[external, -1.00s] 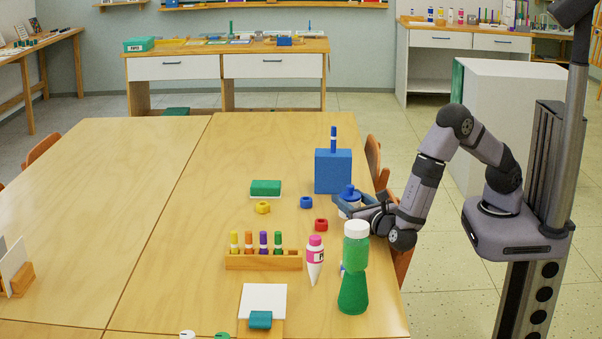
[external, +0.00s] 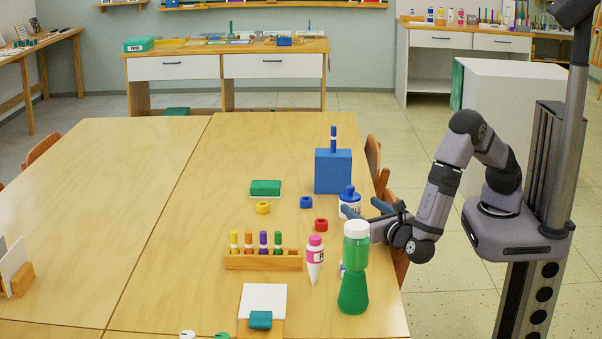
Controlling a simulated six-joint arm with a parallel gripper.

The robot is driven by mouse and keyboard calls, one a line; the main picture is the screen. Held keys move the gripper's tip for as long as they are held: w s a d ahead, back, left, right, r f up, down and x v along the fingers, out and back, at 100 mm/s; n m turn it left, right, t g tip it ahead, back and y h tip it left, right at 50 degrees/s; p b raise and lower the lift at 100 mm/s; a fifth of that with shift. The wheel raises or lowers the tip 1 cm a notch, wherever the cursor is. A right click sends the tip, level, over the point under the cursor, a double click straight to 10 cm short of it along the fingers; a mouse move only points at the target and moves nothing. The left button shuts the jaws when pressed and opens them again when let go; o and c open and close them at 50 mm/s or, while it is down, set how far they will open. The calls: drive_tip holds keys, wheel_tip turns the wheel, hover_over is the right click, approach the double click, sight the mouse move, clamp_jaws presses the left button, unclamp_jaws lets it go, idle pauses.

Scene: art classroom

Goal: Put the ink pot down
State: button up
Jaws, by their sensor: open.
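The ink pot (external: 349,204) is a small white pot with a blue cap. It stands upright on the table (external: 200,240) near the right edge, in front of the blue block. My gripper (external: 362,222) is open, just right of and nearer than the pot, with its fingers pointing left. The fingers look clear of the pot, though a small contact cannot be ruled out from this view. The lower part of the gripper is partly hidden behind the green-and-white bottle.
A blue block holding a marker (external: 333,172) stands behind the pot. A pink-capped tube (external: 315,262) and a green bottle (external: 353,290) stand in front. The left of the table is mostly clear.

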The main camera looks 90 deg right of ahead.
drive_tip(key=shift+v, duration=2.5)
